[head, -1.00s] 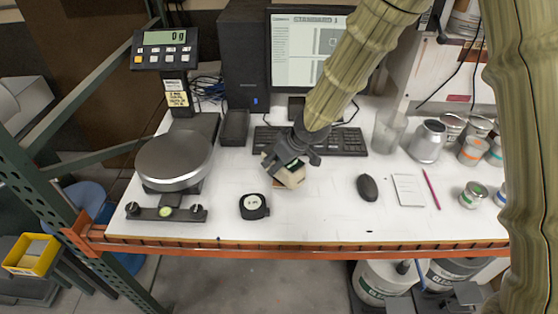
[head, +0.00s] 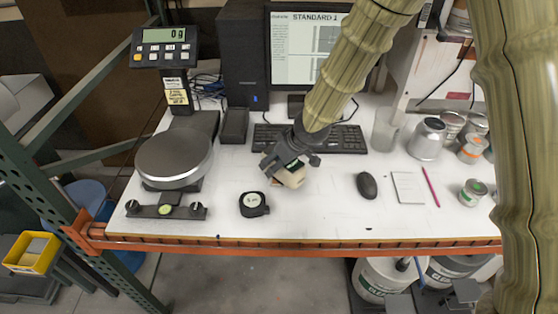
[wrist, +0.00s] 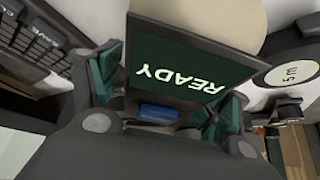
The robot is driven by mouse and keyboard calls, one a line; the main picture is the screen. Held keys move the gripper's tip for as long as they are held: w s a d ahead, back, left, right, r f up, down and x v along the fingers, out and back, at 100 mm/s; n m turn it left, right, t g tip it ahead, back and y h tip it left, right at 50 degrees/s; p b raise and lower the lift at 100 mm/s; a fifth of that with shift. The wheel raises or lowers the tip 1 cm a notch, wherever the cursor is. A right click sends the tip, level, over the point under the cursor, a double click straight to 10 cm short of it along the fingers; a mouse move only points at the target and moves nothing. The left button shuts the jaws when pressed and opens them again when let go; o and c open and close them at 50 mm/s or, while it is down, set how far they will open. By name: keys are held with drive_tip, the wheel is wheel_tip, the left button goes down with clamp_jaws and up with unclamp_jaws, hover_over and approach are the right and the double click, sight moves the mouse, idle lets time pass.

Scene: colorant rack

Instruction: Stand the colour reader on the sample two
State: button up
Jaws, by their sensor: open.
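The colour reader (head: 291,177) is a cream-coloured body with a dark screen, standing on the white bench in front of the keyboard. In the wrist view its screen (wrist: 190,72) reads READY. My gripper (head: 290,164) is open, with its fingers around the reader's upper end. A small brown patch (head: 277,182) shows at the reader's lower left; I cannot tell whether it is the sample. The sample's face under the reader is hidden.
A scale pan (head: 174,158) and a tape measure (head: 254,204) are to the left. A mouse (head: 367,185), paper pad (head: 408,188), pink pencil (head: 431,187) and several tins are to the right. The keyboard (head: 344,139) and monitor (head: 300,50) are behind. The bench's front strip is mostly clear.

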drive_tip(key=shift+s+d+r, duration=0.1)
drive_tip(key=shift+d+r, duration=0.05)
drive_tip(key=shift+r, duration=0.35)
drive_tip(key=b+v, duration=0.1)
drive_tip(key=v, duration=1)
drive_tip(key=shift+s, duration=0.1)
